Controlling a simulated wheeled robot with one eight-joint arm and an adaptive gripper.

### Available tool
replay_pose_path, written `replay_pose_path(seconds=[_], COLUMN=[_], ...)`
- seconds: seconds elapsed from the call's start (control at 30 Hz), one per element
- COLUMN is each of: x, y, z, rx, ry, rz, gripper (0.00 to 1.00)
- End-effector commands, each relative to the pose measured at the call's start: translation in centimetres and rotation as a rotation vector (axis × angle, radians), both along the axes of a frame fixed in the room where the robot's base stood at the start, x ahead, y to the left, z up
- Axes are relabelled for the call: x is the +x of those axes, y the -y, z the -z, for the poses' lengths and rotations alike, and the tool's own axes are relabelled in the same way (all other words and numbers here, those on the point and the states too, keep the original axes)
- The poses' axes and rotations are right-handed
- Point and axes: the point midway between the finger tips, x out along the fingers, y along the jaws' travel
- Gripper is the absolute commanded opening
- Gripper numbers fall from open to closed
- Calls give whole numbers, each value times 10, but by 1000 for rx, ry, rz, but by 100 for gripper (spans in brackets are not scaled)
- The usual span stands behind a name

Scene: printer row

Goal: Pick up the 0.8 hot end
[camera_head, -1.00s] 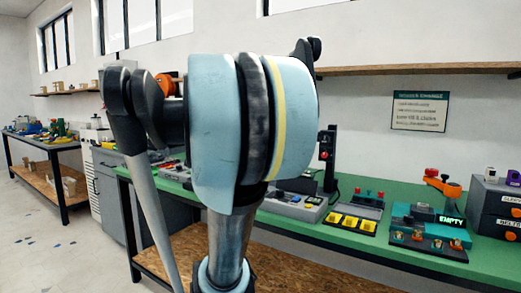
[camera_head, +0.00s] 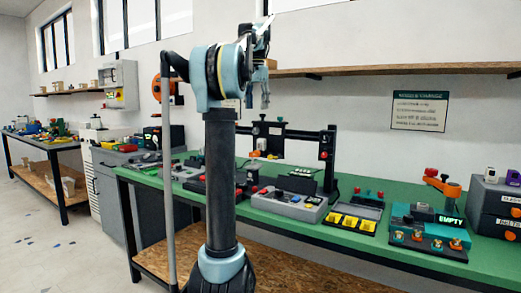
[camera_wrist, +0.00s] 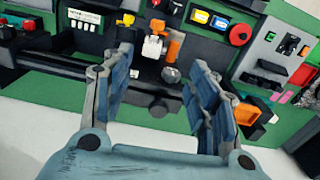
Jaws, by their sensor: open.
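My gripper (camera_wrist: 161,62) is open and empty in the wrist view, its blue-grey fingers spread above the bench. It also shows small in the head view (camera_head: 265,98), raised above the bench in front of the wall. Several small hot-end-like parts with orange blocks stand in a dark rack (camera_head: 415,246) at the front right of the green bench in the head view. Their size marks are too small to read, so I cannot tell which is the 0.8 hot end. Between the fingertips in the wrist view are a white block (camera_wrist: 152,47) and an orange part (camera_wrist: 173,46).
The green bench (camera_head: 310,232) carries yellow trays (camera_head: 350,223), a grey control box (camera_head: 289,204), a dark frame with an upright post (camera_head: 328,160), and a lit EMPTY display (camera_head: 450,220). Dark drawers (camera_head: 492,208) stand at the right end. A shelf (camera_head: 400,69) runs above.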

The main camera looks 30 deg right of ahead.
Motion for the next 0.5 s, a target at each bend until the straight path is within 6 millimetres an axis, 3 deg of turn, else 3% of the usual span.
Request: replay_pose_path(seconds=[0.1,0.23,0.5], x=[2,2,2], y=[15,20,19], z=[-7,-5,33], rx=[3,4,4], ry=[-4,-6,-6], rz=[32,45,44], gripper=[53,53,53])
